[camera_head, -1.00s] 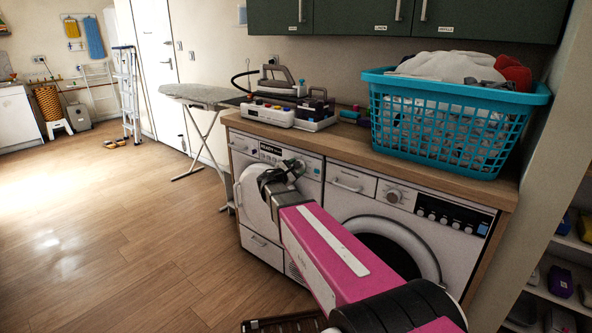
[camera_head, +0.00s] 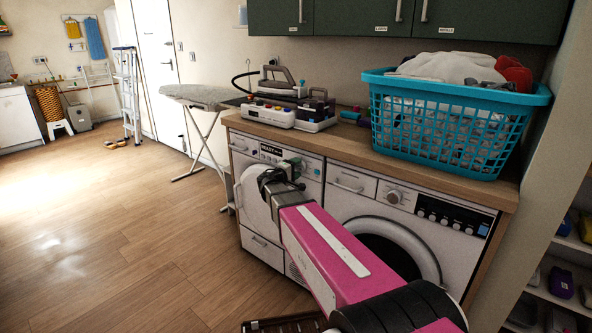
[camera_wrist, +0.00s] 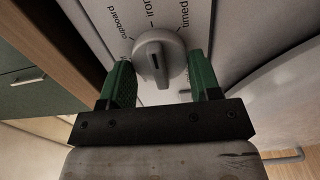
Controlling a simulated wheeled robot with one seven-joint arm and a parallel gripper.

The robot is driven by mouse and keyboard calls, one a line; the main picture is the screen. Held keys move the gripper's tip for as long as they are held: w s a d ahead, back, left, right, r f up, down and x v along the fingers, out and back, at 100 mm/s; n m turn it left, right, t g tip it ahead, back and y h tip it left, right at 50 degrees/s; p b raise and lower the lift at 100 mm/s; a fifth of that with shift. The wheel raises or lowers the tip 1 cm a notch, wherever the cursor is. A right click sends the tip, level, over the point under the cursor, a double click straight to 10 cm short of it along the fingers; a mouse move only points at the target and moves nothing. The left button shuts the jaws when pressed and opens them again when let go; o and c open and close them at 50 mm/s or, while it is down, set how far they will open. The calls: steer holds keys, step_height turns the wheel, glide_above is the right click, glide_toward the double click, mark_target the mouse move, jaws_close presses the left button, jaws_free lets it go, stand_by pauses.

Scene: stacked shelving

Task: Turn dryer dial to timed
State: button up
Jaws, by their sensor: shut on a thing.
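The dryer (camera_head: 262,251) is the left white machine under the wooden counter, with a READY display on its panel. Its dial (camera_wrist: 158,57) is a grey round knob with a raised ridge, near the top middle of the wrist view. The ridge stands roughly upright, towards the "iron" label (camera_wrist: 149,10). "Cupboard" (camera_wrist: 118,22) is printed to the left and "timed" (camera_wrist: 185,14) to the right. My gripper (camera_wrist: 161,62) has its green fingers on either side of the dial, shut on it. In the head view my gripper (camera_head: 296,166) is at the dryer panel and hides the dial.
A washing machine (camera_head: 365,189) stands right of the dryer. A blue laundry basket (camera_head: 450,134) and a steam iron station (camera_head: 290,105) are on the counter (camera_head: 340,146). An ironing board (camera_head: 203,96) stands to the left.

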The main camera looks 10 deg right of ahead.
steer(key=m, duration=0.4)
steer(key=shift+m, duration=0.4)
steer(key=shift+s+r+m, duration=0.1)
steer(key=shift+m, duration=1.8)
steer(key=o, duration=0.9)
steer(key=v, duration=1)
steer(key=shift+s+a, duration=0.25)
